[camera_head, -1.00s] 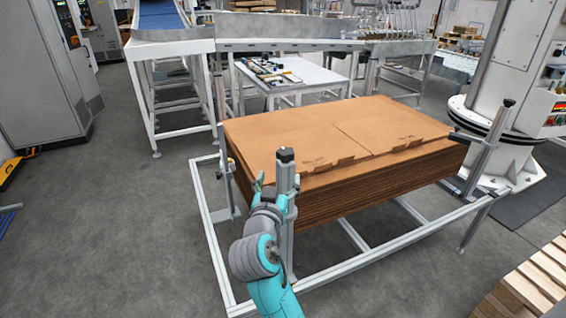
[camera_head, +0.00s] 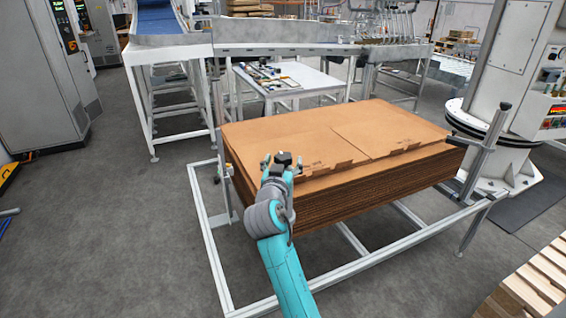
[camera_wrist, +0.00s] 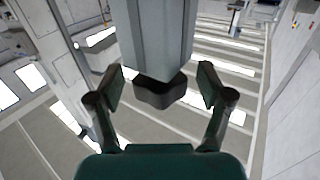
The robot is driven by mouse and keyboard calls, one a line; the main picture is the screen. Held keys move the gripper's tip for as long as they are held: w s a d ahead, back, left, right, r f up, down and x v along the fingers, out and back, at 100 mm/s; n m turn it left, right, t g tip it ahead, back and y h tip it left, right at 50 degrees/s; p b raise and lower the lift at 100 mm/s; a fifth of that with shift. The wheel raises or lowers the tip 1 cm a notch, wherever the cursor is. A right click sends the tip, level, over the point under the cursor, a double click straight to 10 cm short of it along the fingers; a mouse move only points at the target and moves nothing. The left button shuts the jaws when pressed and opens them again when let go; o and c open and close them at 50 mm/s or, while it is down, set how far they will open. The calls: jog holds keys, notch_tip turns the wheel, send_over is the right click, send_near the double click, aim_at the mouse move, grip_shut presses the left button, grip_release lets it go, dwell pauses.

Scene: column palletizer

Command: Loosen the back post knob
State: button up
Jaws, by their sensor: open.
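A grey post with a dark lobed knob (camera_wrist: 160,92) at its end fills the upper middle of the wrist view. My gripper (camera_wrist: 160,85) is open, with one finger on each side of the knob and visible gaps between. In the head view my gripper (camera_head: 281,164) is at the near edge of the cardboard stack, and a dark cap (camera_head: 283,158) shows between its fingers. The post below that cap is mostly hidden by my arm. Another post (camera_head: 484,155) with a dark top stands at the stack's right side.
The stack of flat brown cardboard (camera_head: 340,140) rests inside a low pale metal frame (camera_head: 350,265). A small table with tools (camera_head: 290,76) and a conveyor stand (camera_head: 170,55) are behind it. Wooden pallets (camera_head: 535,285) lie at lower right.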

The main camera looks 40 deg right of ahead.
jog(key=c, duration=1.2)
jog(key=shift+d+n+t+y, duration=0.1)
jog(key=shift+n+t+y, duration=0.2)
jog(key=shift+t, duration=0.1)
jog(key=shift+s+d+n+t+y, duration=0.1)
jog(key=shift+s+n+t+y, duration=0.05)
jog(key=shift+n+t+y, duration=1.75)
jog(key=n+y, duration=0.1)
jog(key=y, duration=0.2)
jog(key=n+t+y, duration=0.1)
jog(key=n+y, duration=0.1)
jog(key=shift+d+y, duration=0.15)
jog(key=shift+y, duration=0.25)
jog(key=n+y, duration=0.2)
jog(key=y, duration=0.1)
jog(key=n+y, duration=0.3)
jog(key=y, duration=0.1)
jog(key=shift+d, duration=0.15)
jog(key=shift+n+g+y, duration=0.9)
jog(key=shift+n+y, duration=0.8)
jog(key=shift+y, duration=1)
jog(key=shift+f+y, duration=0.1)
jog(key=shift+y, duration=0.2)
